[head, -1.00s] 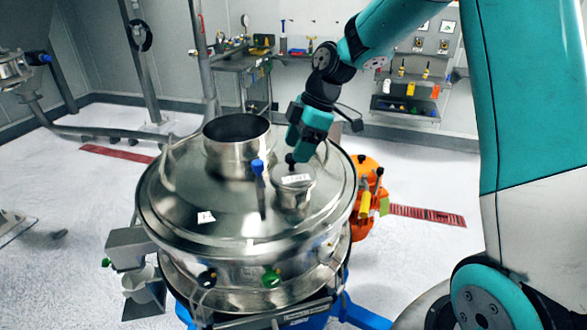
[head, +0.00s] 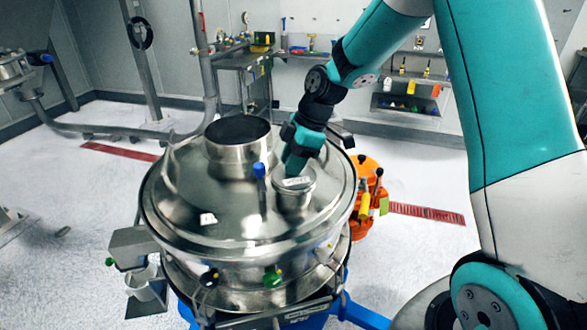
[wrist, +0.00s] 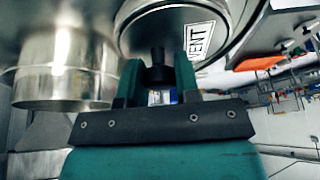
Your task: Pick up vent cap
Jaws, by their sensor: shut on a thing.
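The vent cap (head: 296,183) is a round metal cap with a white label, seated on the small port on the sifter's domed lid (head: 225,205). In the wrist view the cap (wrist: 146,32) shows its "VENT" label and a black knob (wrist: 157,58). My gripper (head: 292,170) comes down on the cap from above and behind. In the wrist view my gripper (wrist: 158,75) has its two teal fingers on either side of the knob, shut on it. In the head view the fingers hide the knob.
A wide open metal inlet (head: 238,145) stands left of the cap on the lid. A blue-topped clamp handle (head: 259,170) rises just left of the cap. An orange unit (head: 366,190) stands right of the sifter. A bench (head: 243,60) stands at the back wall.

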